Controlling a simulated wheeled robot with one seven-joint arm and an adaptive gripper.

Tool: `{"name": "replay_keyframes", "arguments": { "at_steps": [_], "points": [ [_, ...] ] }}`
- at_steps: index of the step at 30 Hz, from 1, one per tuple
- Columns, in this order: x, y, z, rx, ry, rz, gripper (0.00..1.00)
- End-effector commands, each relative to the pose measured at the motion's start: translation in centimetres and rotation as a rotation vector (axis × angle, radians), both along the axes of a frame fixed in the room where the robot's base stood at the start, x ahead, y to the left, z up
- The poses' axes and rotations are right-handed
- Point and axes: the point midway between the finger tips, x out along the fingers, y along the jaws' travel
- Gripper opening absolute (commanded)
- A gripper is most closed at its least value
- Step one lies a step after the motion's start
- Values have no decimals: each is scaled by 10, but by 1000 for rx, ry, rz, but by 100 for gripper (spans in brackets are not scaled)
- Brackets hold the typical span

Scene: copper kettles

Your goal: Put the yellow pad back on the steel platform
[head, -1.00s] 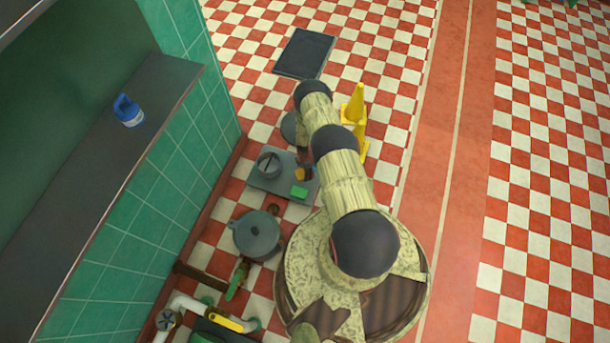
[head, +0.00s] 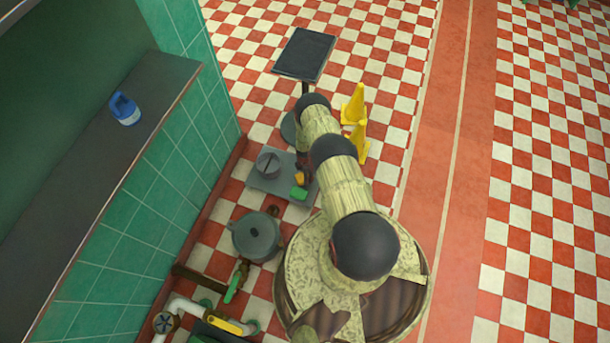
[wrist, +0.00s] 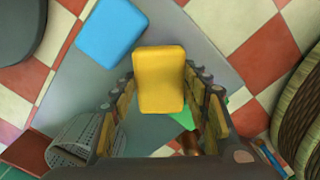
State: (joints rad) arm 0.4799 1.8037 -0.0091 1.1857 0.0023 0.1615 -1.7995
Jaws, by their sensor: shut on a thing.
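The yellow pad (wrist: 159,80) is between the two fingers of my gripper (wrist: 160,95), which is shut on it. In the head view the yellow pad (head: 300,178) shows as a small patch beside my arm, over the steel platform (head: 268,184). The grey platform (wrist: 207,58) lies under the pad in the wrist view; I cannot tell whether the pad touches it. A blue pad (wrist: 111,32) lies on the platform at upper left.
A grey perforated pot (wrist: 78,142) stands on the platform. A large lidded kettle (head: 257,237) stands in front of it. Yellow cones (head: 357,105) are right of my arm, and a dark-topped stand (head: 304,54) is beyond. Green-tiled wall (head: 150,170) bounds the left.

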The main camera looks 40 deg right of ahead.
Motion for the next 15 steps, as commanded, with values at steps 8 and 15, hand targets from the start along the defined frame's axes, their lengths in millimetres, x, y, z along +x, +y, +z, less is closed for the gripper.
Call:
{"name": "replay_keyframes", "arguments": {
  "at_steps": [8,15],
  "points": [
    [0,0,0,0,0,0,57],
    [0,0,0,0,0,0,64]
  ]
}}
